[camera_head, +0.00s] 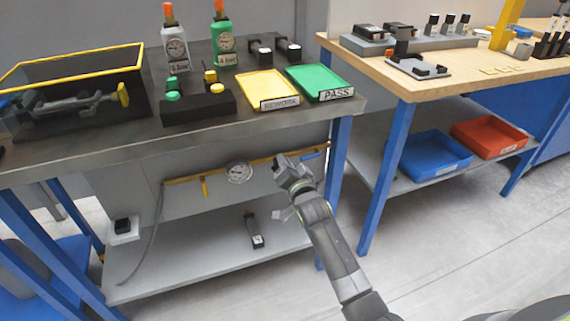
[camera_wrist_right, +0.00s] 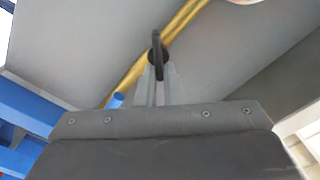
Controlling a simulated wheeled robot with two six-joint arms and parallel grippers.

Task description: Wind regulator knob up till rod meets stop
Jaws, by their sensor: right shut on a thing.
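My right gripper (camera_head: 279,163) reaches up under the dark workbench to the brass pipe (camera_head: 217,174). In the right wrist view its two grey fingers (camera_wrist_right: 156,82) are shut on a black knob (camera_wrist_right: 157,54) that sits in front of the brass pipe (camera_wrist_right: 183,20). In the head view the gripper hides this knob. A round gauge (camera_head: 239,172) is on the pipe to the left of the gripper. I cannot make out a rod or a stop in either view. My left gripper is not in view.
A blue handle (camera_head: 310,155) is on the pipe right of my gripper, and a yellow handle (camera_head: 204,187) hangs left of the gauge. A bench leg (camera_head: 338,165) stands close on the right. The lower shelf (camera_head: 190,262) holds a small dark device (camera_head: 254,230).

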